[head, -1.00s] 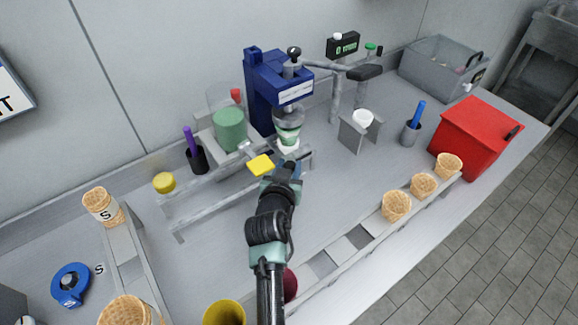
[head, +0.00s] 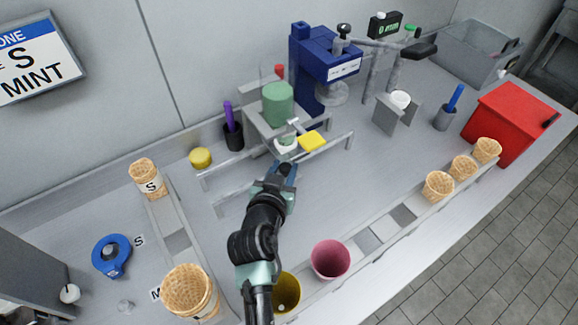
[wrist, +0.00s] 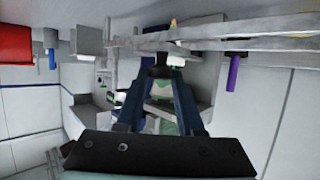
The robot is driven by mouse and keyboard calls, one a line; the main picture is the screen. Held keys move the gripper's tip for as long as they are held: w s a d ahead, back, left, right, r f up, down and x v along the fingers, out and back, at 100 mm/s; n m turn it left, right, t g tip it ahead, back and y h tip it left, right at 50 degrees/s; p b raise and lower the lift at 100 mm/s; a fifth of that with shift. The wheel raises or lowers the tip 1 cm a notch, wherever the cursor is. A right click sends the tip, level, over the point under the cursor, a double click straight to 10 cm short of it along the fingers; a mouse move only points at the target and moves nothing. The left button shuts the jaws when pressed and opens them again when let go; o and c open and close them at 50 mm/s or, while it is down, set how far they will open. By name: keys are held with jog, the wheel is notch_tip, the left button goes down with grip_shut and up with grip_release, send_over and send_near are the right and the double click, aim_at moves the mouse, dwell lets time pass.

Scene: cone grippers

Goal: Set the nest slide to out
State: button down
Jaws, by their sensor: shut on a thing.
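The nest slide (head: 285,143) is a small white block with a green-tinted top, on grey rails (head: 235,178) in front of the green cylinder (head: 278,103). It sits left of the blue press (head: 325,68) and left of the yellow tab (head: 313,141). My gripper (head: 286,172) is at the slide's front side. In the wrist view my fingers (wrist: 161,75) are shut on a small dark knob in front of the pale green nest (wrist: 162,90). The fingers partly hide the knob.
A yellow cup (head: 286,292) and a pink cup (head: 330,259) stand near my arm. Waffle cones stand in the front rack (head: 403,214) and left rack (head: 178,241).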

jog(key=c, duration=0.5)
grip_release()
jog(key=shift+c, duration=0.2)
jog(key=v, duration=0.7)
jog(key=shift+s+b, duration=0.25)
jog(key=shift+b, duration=0.1)
jog(key=shift+r, duration=0.1)
